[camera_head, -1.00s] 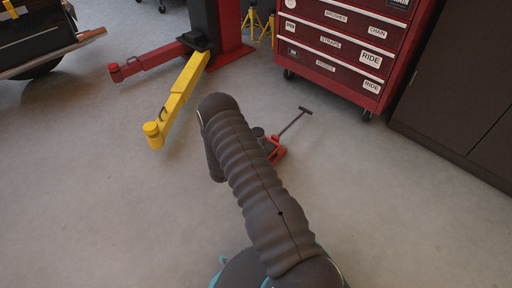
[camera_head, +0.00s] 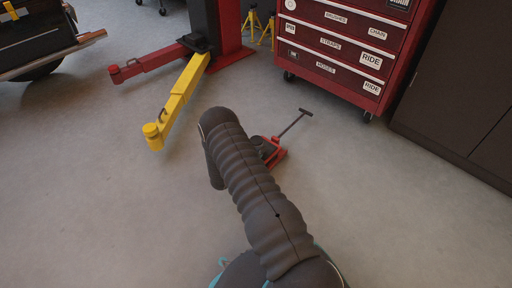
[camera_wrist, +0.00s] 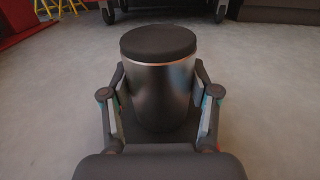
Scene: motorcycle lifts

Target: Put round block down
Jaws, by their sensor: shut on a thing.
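The round block (camera_wrist: 158,85) is a dark, upright cylinder with a black top and a thin pale rim line. It fills the middle of the wrist view. My gripper (camera_wrist: 160,108) is shut on it, with one finger on each side. The block's underside is hidden, so I cannot tell whether it touches the floor. In the head view my arm covers the gripper. A dark round shape (camera_head: 258,141) beside the red floor jack may be the block, partly hidden by my arm.
A red floor jack (camera_head: 274,155) with a long handle stands beyond my arm. A yellow lift arm (camera_head: 178,98) reaches out from the left. A red tool cabinet (camera_head: 335,45) on casters stands at the back right. The grey floor (camera_head: 400,220) is open at the right.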

